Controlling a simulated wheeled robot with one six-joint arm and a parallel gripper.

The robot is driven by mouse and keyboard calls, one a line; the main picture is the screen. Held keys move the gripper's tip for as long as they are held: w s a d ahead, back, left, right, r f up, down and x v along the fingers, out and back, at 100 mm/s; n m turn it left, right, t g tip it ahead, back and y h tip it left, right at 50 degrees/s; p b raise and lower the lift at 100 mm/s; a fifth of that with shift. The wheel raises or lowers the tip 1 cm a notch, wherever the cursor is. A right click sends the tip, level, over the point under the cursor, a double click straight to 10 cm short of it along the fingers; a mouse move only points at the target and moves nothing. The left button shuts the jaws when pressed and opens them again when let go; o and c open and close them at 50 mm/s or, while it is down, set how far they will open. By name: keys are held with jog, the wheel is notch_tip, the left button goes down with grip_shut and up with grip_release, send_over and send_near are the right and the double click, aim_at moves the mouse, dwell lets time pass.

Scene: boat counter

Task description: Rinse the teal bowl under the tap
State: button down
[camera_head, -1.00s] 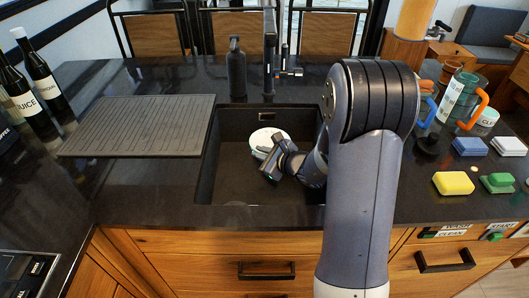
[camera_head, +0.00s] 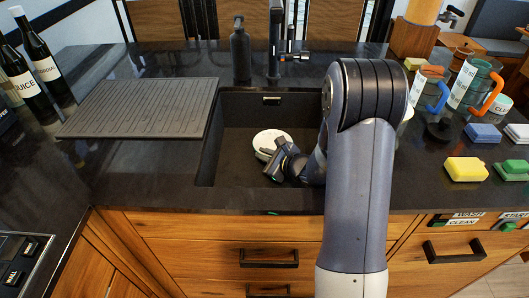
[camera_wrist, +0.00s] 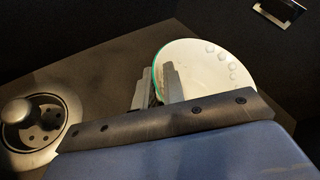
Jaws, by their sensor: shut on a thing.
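The bowl (camera_head: 270,138) shows a pale, nearly white face and a thin teal rim. It is inside the dark sink (camera_head: 208,150). In the wrist view the bowl (camera_wrist: 205,75) has several small round spots on its right side; I cannot tell whether they are drops. My gripper (camera_head: 277,153) is shut on the bowl's near edge, and its fingers (camera_wrist: 155,85) cross the teal rim in the wrist view. The black tap (camera_head: 275,45) stands behind the sink. No water stream is visible. The bowl's underside is hidden.
The sink drain (camera_wrist: 38,125) lies left of the bowl in the wrist view. A ribbed drainboard (camera_head: 140,108) is left of the sink, and a black soap bottle (camera_head: 240,52) stands behind. Mugs, a yellow sponge (camera_head: 466,169) and a green sponge (camera_head: 513,170) are at right.

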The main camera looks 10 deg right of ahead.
jog(key=shift+f+b, duration=0.6)
jog(key=shift+b, duration=0.15)
dwell(0.4)
jog(key=c, duration=1.4)
grip_release()
notch_tip(320, 180, up, 10)
jog(key=shift+p, duration=0.8)
notch_tip(320, 180, down, 10)
jog(key=shift+f+b, duration=0.1)
jog(key=shift+b, duration=0.7)
jog(key=shift+r+p, duration=0.35)
jog(key=shift+p, duration=0.05)
jog(key=shift+f, duration=0.1)
